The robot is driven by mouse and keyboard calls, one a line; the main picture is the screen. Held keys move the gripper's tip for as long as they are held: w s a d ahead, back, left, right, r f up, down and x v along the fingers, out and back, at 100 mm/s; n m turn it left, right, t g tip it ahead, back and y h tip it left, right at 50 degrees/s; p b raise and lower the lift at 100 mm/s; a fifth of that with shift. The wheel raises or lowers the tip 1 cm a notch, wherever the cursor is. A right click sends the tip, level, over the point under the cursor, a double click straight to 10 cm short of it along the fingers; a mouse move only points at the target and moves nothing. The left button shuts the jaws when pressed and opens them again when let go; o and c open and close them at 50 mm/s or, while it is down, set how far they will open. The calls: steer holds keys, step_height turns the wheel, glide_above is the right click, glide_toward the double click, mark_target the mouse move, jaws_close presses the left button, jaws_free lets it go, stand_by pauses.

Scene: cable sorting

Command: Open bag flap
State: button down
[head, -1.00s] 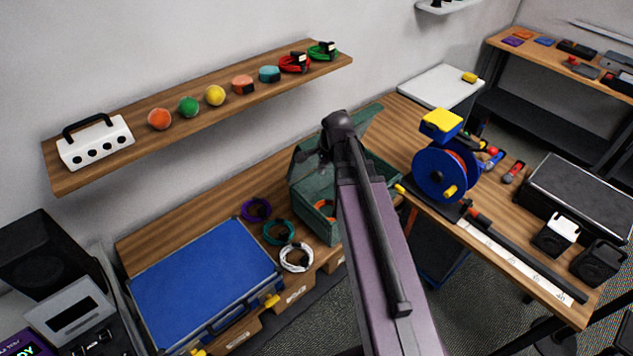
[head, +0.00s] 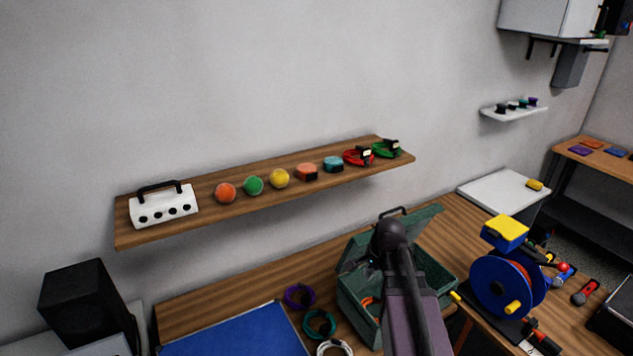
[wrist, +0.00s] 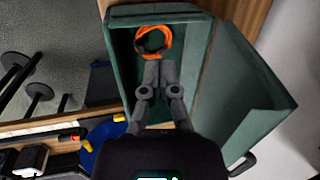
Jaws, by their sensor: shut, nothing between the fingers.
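The green bag (head: 362,320) stands on the wooden bench, partly hidden by my arm. Its flap (head: 425,222) stands raised at the back, so the top is open. In the wrist view the bag (wrist: 122,70) shows its open inside, with the flap (wrist: 243,90) swung out to the right. An orange cable coil (wrist: 153,42) lies inside. My gripper (wrist: 160,66) is shut and empty, with its fingertips over the bag's opening, just below the coil in the picture. Whether it touches the bag cannot be told.
A blue case (head: 240,338) and purple (head: 300,296), teal (head: 319,324) and white (head: 334,347) coils lie left of the bag. A blue cable reel (head: 493,290) stands to its right. A wall shelf (head: 260,193) with small items hangs above.

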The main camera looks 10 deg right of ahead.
steer(key=s+a+f+n+g+h+b, duration=0.1)
steer(key=s+a+f+n+g+b, duration=0.1)
steer(key=s+a+f+n+b, duration=0.6)
step_height(320, 180, down, 3)
steer(key=s+n+b, duration=0.1)
steer(key=n+b, duration=0.1)
steer(key=n, duration=0.3)
steer(key=shift+a+r+h, duration=0.15)
steer(key=shift+a+h, duration=0.15)
steer(key=shift+w+r, duration=0.15)
steer(key=w+d+r+m+t+p, duration=0.2)
steer(key=w+d+r+m+p, duration=0.4)
steer(key=d+r+m+p, duration=0.2)
steer(key=w+d+r+m+t+y+p, duration=0.1)
steer(key=w+d+r+m+p, duration=0.5)
steer(key=m, duration=0.7)
steer(key=w+d+r+m+t+y+p, duration=0.1)
steer(key=w+d+r+m+t+p, duration=0.1)
steer(key=w+d+r+m+p, duration=0.4)
steer(key=d+r+m+p, duration=0.4)
steer(key=d+r+m, duration=0.1)
steer(key=d+r, duration=0.1)
steer(key=shift+d+r+t, duration=0.3)
steer(key=shift+d+r, duration=0.1)
steer(key=shift+r, duration=0.05)
